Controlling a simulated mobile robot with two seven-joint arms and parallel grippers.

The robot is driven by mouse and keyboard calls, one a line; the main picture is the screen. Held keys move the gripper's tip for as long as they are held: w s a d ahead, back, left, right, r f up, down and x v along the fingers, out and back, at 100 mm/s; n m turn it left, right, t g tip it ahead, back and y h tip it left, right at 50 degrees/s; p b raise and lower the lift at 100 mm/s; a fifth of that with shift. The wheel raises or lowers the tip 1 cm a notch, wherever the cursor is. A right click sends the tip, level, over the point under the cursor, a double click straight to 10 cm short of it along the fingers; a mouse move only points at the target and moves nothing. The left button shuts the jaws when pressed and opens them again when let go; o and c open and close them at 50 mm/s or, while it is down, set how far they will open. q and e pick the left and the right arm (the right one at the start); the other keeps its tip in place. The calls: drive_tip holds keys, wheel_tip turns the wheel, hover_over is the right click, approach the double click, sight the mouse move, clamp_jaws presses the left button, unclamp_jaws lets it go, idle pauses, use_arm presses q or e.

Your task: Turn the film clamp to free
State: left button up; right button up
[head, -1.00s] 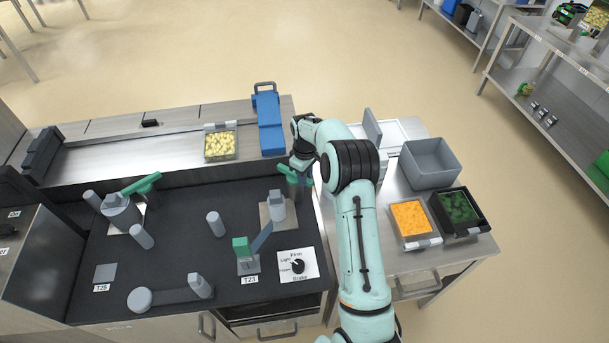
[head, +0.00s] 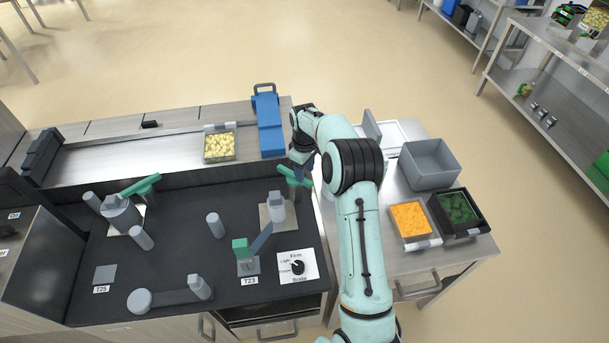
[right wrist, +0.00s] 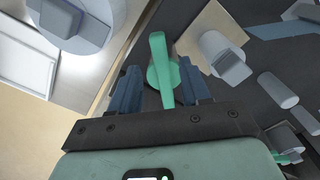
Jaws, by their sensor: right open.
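A green lever (head: 294,176) with a rounded hub stands at the right end of the dark machine top, and no label shows on it. In the right wrist view the green lever (right wrist: 160,66) rises between the two blue-grey fingers of my right gripper (right wrist: 160,88). The gripper is open around the lever, with a finger on each side; I cannot tell whether either touches it. In the head view my right gripper (head: 298,168) is partly hidden by my arm. A second green lever (head: 141,185) sits at the left of the machine. My left gripper is out of view.
A grey post on a beige plate (head: 278,221) stands close to the lever. A green-topped block at T23 (head: 241,248) and a dial card (head: 310,265) are nearer. Food trays and a grey bin (head: 430,164) occupy the right table.

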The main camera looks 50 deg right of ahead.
wheel_tip(320, 180, up, 10)
drive_tip(key=shift+p, duration=0.4)
drive_tip(key=shift+a+f, duration=0.1)
drive_tip(key=shift+f, duration=0.05)
idle(0.3)
